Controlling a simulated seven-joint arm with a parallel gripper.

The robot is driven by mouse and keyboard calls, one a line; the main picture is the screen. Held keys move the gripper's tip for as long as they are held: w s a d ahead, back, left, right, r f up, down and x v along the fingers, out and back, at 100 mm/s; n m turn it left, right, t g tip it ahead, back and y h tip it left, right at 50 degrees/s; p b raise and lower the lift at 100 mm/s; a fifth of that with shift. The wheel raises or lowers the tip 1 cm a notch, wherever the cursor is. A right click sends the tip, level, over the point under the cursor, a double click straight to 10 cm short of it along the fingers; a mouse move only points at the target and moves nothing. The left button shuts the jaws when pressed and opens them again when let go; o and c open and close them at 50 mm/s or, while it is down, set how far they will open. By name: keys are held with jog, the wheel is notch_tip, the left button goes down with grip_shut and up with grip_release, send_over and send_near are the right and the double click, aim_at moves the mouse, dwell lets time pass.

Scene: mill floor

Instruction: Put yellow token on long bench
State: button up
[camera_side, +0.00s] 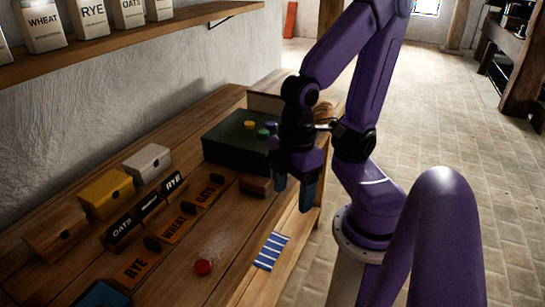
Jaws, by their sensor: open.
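A yellow token (249,125) lies on top of a dark green box (222,148) at the back of the long wooden bench (243,222). A green token (263,133) and a blue token (271,126) lie beside it on the box. My gripper (293,187) points down with its blue-tipped fingers apart. In the picture it is right of and below the box, near the bench's right edge. It appears to hold nothing. Part of the box's right side is hidden behind the gripper.
A red token (203,267) and a blue striped cloth (271,250) lie at the front. Small drawer boxes, including a yellow one (107,194), and label plates such as WHEAT (176,229) fill the left. A shelf with labelled bags (88,17) hangs above.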

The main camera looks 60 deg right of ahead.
jog(key=w+d+r+m, duration=0.2)
jog(key=w+m, duration=0.3)
jog(key=w, duration=0.3)
jog(key=w+d+r+m, duration=0.2)
jog(key=w+d+m, duration=0.15)
jog(key=w, duration=0.45)
jog(key=w+d+r+m, duration=0.2)
jog(key=w+m, duration=0.4)
jog(key=w, duration=0.2)
jog(key=m, duration=1.3)
send_over(249, 123)
jog(key=f, duration=0.9)
jog(key=shift+s+f, duration=0.1)
jog(key=shift+s, duration=0.2)
jog(key=shift+w+a+f, duration=0.1)
jog(key=shift+w+f, duration=0.05)
jog(key=shift+f, duration=1.3)
jog(key=shift+w+f, duration=0.1)
jog(key=shift+f, duration=1.3)
